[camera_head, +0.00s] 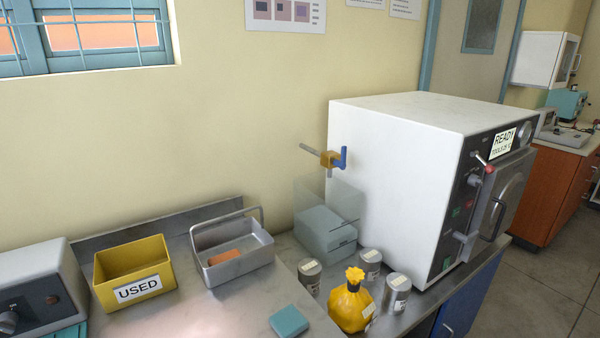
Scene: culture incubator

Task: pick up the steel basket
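The steel basket (262,262) stands upright on the steel counter (180,323), left of the middle of the head camera view. It is a grey open rectangular tray. Its thin hoop handle (225,217) stands up over the basket. An orange-brown block (224,257) lies inside on its floor. Nothing is touching the basket's handle. My gripper is not in view.
A yellow bin marked USED (176,256) stands just left of the basket. A teal block (289,321) lies in front. A clear-sided box (325,232), several labelled tins (309,277) and a yellow bottle (350,306) stand right, beside a large white incubator (390,170).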

